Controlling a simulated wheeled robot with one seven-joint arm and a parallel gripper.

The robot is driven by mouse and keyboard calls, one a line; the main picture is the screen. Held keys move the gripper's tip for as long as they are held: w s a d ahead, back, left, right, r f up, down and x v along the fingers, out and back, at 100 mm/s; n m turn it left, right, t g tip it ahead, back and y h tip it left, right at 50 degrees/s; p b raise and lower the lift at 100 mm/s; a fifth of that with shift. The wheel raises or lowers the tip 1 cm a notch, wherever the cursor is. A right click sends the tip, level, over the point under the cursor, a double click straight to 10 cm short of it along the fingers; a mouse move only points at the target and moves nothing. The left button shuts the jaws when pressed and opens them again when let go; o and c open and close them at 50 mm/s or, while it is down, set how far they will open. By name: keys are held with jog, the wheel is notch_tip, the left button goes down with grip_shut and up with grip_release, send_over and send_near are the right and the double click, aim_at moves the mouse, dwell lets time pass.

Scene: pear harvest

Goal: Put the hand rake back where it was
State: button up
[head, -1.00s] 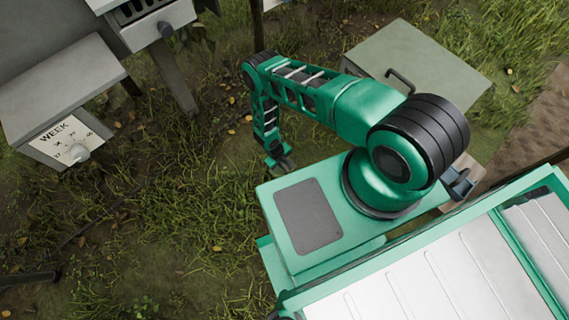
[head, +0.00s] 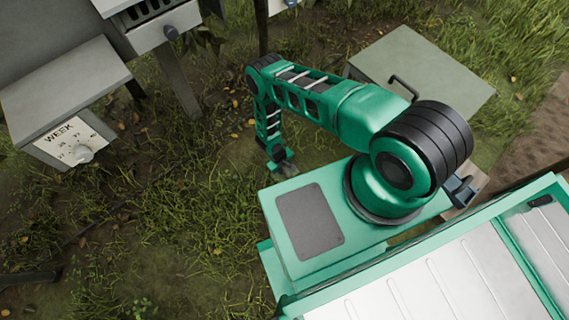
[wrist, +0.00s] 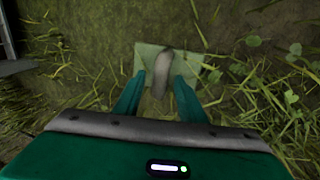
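My gripper (wrist: 160,85) points down at the ground, with its two teal fingers apart. A curved grey piece (wrist: 165,68) shows between the fingertips, nearer the right one; I cannot tell whether they touch it. It stands over a pale green square plate (wrist: 150,60) on the bare soil. I cannot tell whether this grey piece and plate belong to the hand rake. In the head view my gripper (head: 284,168) is small and low beside my base, over the grass. No hand rake can be clearly made out in either view.
Another grey box with a knob (head: 160,25) is at the top. A grey-green chest with a dark handle (head: 430,65) stands behind my arm. Grass and soil (head: 180,210) lie open at the lower left.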

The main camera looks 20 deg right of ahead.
notch_tip(320, 180, up, 11)
jog(key=a, duration=0.2)
jog(key=shift+s, duration=0.35)
